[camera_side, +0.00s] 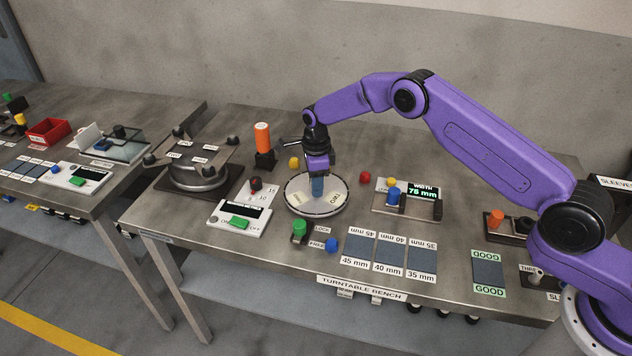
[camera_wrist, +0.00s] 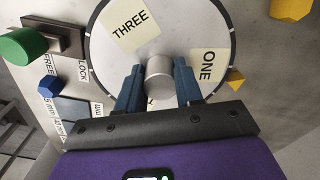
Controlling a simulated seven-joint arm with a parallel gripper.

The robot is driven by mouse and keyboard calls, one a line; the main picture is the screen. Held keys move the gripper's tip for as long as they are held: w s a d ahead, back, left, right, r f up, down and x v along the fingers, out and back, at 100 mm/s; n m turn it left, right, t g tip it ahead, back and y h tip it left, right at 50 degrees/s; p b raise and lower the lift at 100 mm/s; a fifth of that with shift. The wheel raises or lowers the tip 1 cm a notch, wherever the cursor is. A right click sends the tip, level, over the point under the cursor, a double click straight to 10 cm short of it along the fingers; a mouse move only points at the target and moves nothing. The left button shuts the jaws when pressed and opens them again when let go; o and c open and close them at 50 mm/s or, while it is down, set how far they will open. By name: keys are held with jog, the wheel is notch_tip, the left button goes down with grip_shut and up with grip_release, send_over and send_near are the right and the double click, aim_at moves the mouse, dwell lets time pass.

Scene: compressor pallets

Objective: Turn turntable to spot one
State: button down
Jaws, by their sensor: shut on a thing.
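The turntable (camera_side: 300,207) is a pale round disc on the bench, and it fills the upper wrist view (camera_wrist: 112,65). A THREE label (camera_wrist: 130,30) lies at its upper left and a ONE label (camera_wrist: 208,66) at its right. Another label is mostly hidden by my gripper. A yellow-orange triangle (camera_wrist: 236,79) sits just outside the rim beside ONE, slightly lower than the label's middle. My gripper (camera_side: 317,194) points down over the disc. Its blue fingers are shut on the grey round knob (camera_wrist: 159,70) at the disc's centre.
A green-handled lever (camera_wrist: 22,47) with LOCK and FREE labels stands near the rim. A blue block (camera_side: 332,245), a yellow block (camera_side: 294,162) and a red block (camera_side: 364,178) lie around the disc. A switch box (camera_side: 239,218) and an orange cylinder (camera_side: 262,138) stand to the left.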

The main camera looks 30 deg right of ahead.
jog(key=shift+m, duration=1.6)
jog(key=c, duration=0.7)
grip_release()
jog(key=shift+c, duration=0.2)
notch_tip(320, 180, up, 18)
jog(key=shift+f, duration=0.25)
